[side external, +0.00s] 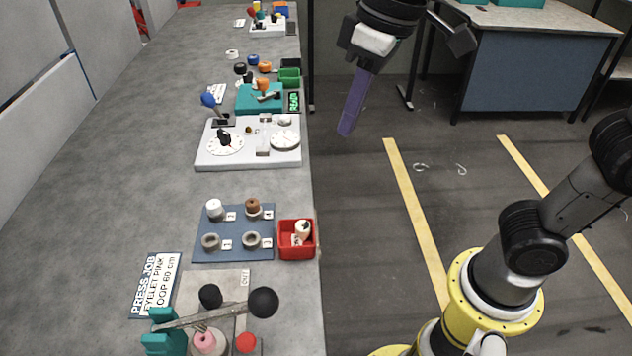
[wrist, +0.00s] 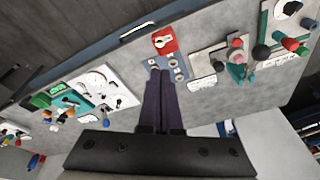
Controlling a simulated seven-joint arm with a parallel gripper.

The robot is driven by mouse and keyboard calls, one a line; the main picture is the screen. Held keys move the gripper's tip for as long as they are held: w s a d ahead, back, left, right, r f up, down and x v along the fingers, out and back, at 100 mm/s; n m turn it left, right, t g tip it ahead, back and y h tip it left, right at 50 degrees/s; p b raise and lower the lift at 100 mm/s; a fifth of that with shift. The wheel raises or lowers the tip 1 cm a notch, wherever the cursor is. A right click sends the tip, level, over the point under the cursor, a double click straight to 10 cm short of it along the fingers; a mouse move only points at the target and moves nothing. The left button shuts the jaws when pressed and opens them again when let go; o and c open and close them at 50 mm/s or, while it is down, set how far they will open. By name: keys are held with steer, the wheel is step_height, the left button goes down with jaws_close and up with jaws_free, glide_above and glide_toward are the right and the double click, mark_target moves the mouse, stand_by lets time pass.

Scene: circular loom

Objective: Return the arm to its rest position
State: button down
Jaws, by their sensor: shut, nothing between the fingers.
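My gripper (side external: 346,132) hangs in the air beyond the right edge of the workbench, at the top middle of the side external view. Its long purple fingers are closed together and hold nothing. In the wrist view the fingertips (wrist: 160,74) are together, pointing toward the bench in front of the blue board (wrist: 178,67) and the red bin (wrist: 165,41). My arm is raised; its middle links lie partly outside the side external view.
The grey workbench (side external: 110,150) carries a teal hand press (side external: 160,332), the blue board (side external: 205,252) with rings and spools, the red bin (side external: 297,252), a white dial panel (side external: 205,155) and a teal station (side external: 245,100). A blue-sided table (side external: 530,75) stands behind. Air around my gripper looks clear.

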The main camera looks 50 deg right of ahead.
steer(key=s+d+f+m+t+h, duration=0.1)
steer(key=s+d+f+m+t, duration=0.2)
steer(key=s+d+f, duration=0.6)
steer(key=s+d, duration=0.1)
steer(key=d, duration=0.3)
steer(key=shift+f, duration=0.25)
